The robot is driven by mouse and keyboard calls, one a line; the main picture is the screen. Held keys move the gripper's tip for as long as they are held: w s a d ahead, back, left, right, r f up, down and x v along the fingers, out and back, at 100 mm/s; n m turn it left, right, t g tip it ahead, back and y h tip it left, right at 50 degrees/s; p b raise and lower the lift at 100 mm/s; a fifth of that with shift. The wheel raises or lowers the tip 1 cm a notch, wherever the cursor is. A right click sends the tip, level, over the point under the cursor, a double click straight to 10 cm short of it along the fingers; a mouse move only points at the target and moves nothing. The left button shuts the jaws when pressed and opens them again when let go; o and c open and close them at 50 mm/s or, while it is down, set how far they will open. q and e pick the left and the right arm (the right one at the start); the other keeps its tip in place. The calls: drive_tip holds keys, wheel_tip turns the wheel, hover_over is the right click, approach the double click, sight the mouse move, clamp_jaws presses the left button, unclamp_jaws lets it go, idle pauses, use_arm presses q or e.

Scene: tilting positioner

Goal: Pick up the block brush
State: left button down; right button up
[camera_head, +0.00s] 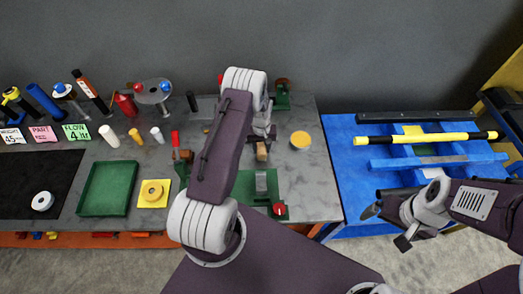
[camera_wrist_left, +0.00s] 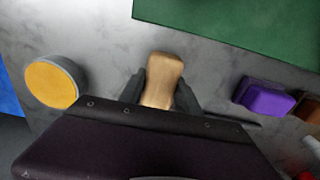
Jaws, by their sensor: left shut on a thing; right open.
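The block brush (camera_wrist_left: 163,80), a tan wooden block with rounded edges, sits between the two dark fingers of my left gripper (camera_wrist_left: 160,97) in the left wrist view. The fingers are shut on its sides. In the head view a bit of the tan block (camera_head: 262,151) shows below my left gripper (camera_head: 262,138), most of which my own arm covers. The brush's underside is hidden, and I cannot tell whether it touches the grey bench. My right gripper (camera_head: 387,227) is open and empty at the right, over the front of the blue table.
A round yellow-topped tin (camera_head: 300,139) stands right of the brush. A green plate (camera_head: 255,188) lies in front. A purple block (camera_wrist_left: 265,97) is near my left gripper in the wrist view. A yellow-and-black bar (camera_head: 425,139) lies across the blue table (camera_head: 350,190).

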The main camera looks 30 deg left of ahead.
use_arm(q)
wheel_tip(320, 180, up, 3)
drive_tip(key=shift+b, duration=0.65)
drive_tip(key=d+r+b, duration=0.1)
drive_tip(key=d+r, duration=0.2)
drive_tip(key=d, duration=0.3)
drive_tip(key=s+d+r+b, duration=0.1)
drive_tip(key=d+r+b, duration=0.1)
drive_tip(key=d+r, duration=0.2)
drive_tip(key=shift+s+d, duration=0.2)
drive_tip(key=shift+d, duration=0.65)
drive_tip(key=c, duration=1.8)
unclamp_jaws()
drive_tip(key=shift+c, duration=1.2)
